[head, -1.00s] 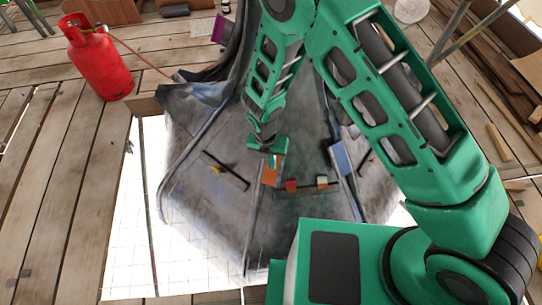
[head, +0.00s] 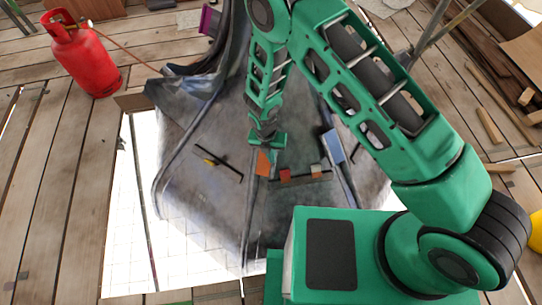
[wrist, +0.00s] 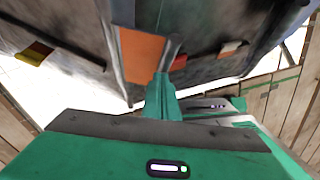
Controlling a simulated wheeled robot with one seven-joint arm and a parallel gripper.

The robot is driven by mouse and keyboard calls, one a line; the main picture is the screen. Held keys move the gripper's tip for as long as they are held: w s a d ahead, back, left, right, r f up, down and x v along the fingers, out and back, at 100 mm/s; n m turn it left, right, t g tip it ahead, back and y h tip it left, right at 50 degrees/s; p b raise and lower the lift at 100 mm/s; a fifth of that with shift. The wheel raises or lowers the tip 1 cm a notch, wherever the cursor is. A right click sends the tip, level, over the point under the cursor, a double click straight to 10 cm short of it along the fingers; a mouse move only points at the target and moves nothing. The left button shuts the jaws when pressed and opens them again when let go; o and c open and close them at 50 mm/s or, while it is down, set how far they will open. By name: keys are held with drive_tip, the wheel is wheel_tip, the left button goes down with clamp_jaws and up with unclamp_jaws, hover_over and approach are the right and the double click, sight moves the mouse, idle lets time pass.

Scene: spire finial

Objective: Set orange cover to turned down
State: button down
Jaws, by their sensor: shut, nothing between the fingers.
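The orange cover (head: 263,162) is a small flat plate on the grey metal spire, just below my gripper (head: 266,146) in the head view. In the wrist view the orange cover (wrist: 142,56) stands out as a rectangular panel beside a dark seam. My gripper (wrist: 164,82) is shut and empty, its green fingertips close to the cover's lower right edge. I cannot tell whether they touch it. The cover's hinge side is not clear.
A dark bar with small red and pale blocks (head: 300,175) lies right of the cover, a blue plate (head: 333,146) beyond it. Another dark bar (head: 218,163) is on the left. A red gas cylinder (head: 80,55) stands on the plank floor at upper left.

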sight(272, 167)
drive_tip(key=shift+w+d+f, duration=0.45)
drive_tip(key=shift+d+f, duration=0.15)
drive_tip(key=shift+d, duration=0.1)
drive_tip(key=s+r, duration=0.1)
drive_tip(key=r, duration=0.1)
drive_tip(key=s+a+r, duration=0.1)
drive_tip(key=shift+s+r, duration=0.3)
drive_tip(key=shift+r, duration=0.1)
wheel_tip(272, 167, up, 9)
drive_tip(key=shift+d, duration=0.25)
drive_tip(key=shift+r, duration=0.1)
